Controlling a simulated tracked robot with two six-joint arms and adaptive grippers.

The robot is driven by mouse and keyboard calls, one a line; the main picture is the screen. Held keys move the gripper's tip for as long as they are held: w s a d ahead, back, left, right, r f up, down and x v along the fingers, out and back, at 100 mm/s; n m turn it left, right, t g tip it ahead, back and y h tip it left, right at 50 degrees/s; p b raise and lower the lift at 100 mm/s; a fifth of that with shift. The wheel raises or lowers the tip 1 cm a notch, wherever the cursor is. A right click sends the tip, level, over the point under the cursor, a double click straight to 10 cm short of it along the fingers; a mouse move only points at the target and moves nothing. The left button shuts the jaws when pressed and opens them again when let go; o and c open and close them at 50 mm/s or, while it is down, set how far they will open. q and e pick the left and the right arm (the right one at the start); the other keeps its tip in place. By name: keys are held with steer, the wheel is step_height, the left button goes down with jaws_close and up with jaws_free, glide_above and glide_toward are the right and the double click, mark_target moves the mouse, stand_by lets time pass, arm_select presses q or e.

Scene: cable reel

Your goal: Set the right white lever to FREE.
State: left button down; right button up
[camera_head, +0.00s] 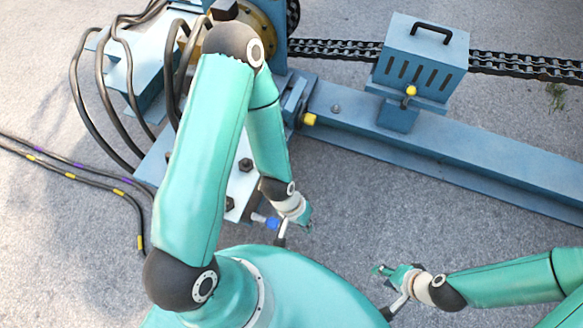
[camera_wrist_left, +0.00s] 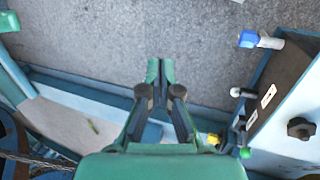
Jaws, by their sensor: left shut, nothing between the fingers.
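My left gripper (camera_head: 306,217) is shut and empty, over the pavement beside the machine's near end. In the left wrist view its fingertips (camera_wrist_left: 160,68) are together, left of a panel (camera_wrist_left: 285,90) and apart from it. A white lever with a blue tip (camera_wrist_left: 258,40) sticks out at the panel's upper part; its blue tip (camera_head: 271,223) shows just left of the gripper in the head view. A small white-ended lever (camera_wrist_left: 242,93) sits lower, by two white labels (camera_wrist_left: 260,105) too small to read. My right gripper (camera_head: 386,271) hangs over pavement; its finger state is unclear.
A long blue beam (camera_head: 440,160) carries a slotted box (camera_head: 425,55) with a yellow knob. Black hoses (camera_head: 90,100) loop at the left. The left wrist view shows a black knob (camera_wrist_left: 301,128) on the panel. Pavement between the grippers is clear.

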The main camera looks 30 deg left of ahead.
arm_select(q)
steer(key=w+a+f+m+g+y+b, duration=0.1)
steer(key=w+a+f+m+b, duration=0.15)
steer(key=w+f+b, duration=0.8)
steer(key=w+a+f+m+y+b, duration=0.1)
steer(key=w+a+f+m+b, duration=0.15)
steer(key=w+f+b, duration=0.85)
steer(key=w+a+f+y+b, duration=0.1)
steer(key=w+a+y+b, duration=0.1)
steer(key=w+a+b, duration=0.3)
steer(key=w+a+f+n+g+y+b, duration=0.1)
steer(key=w+a+f+y+b, duration=0.1)
steer(key=w+a+b, duration=0.3)
steer(key=a+y+b, duration=0.1)
steer(key=a+b, duration=0.2)
steer(key=a, duration=0.1)
steer(key=shift+w+a+f+y, duration=0.15)
steer(key=shift+w+a+y, duration=0.15)
steer(key=shift+w+a, duration=0.1)
steer(key=s+b+x, duration=0.3)
steer(key=b+x, duration=0.1)
steer(key=x, duration=0.9)
steer(key=shift+r, duration=0.25)
